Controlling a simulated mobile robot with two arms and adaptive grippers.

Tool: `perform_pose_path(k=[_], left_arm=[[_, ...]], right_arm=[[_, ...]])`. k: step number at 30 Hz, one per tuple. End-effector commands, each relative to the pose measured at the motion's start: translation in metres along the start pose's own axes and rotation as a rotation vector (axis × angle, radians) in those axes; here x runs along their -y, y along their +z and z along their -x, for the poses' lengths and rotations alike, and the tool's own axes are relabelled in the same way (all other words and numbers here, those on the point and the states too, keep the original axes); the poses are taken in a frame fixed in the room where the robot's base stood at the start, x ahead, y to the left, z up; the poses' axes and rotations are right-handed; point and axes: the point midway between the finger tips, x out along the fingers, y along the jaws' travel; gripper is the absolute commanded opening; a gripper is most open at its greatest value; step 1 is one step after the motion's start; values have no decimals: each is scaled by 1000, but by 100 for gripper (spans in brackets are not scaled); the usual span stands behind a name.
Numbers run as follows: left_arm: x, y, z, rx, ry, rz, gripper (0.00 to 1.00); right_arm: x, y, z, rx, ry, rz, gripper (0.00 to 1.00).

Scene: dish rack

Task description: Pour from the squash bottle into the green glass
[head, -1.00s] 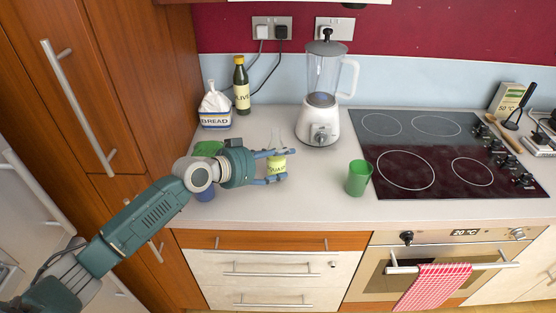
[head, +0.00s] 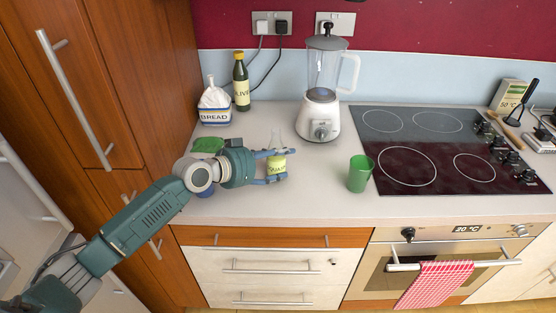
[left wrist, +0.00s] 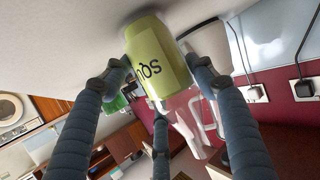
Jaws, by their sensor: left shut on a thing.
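The squash bottle (head: 277,164) has a yellow-green label and a clear narrow neck. It stands upright on the counter, left of the green glass (head: 361,174). My left gripper (head: 277,167) reaches in from the left and is shut around the bottle. In the left wrist view the bottle (left wrist: 158,60) sits between my fingers, its label partly readable. The green glass stands upright near the counter's front edge, by the hob, and shows in part behind a finger in the left wrist view (left wrist: 116,103). My right gripper is not in view.
The blender (head: 320,115) stands behind, between bottle and hob (head: 425,150). The olive oil bottle (head: 241,82) and bread bag (head: 215,104) are at the back left. A green item (head: 208,145) lies behind my arm. The counter between bottle and glass is clear.

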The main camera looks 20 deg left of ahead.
Motion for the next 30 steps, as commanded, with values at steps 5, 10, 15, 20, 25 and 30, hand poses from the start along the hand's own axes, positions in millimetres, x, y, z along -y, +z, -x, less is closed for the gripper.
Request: perform_pose_path(k=[5, 10, 15, 20, 25, 30], left_arm=[[0, 2, -1, -2, -1, -1, 23], [0, 2, -1, -2, 0, 0, 79], [0, 2, -1, -1, 0, 0, 79], [0, -2, 1, 0, 0, -2, 79], [-1, -26, 10, -3, 0, -4, 79], [-1, -58, 23, -4, -1, -4, 79]], right_arm=[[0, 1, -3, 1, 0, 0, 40], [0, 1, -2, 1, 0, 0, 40], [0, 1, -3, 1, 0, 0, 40], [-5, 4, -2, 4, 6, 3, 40], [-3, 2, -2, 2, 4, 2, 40], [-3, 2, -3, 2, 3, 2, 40]])
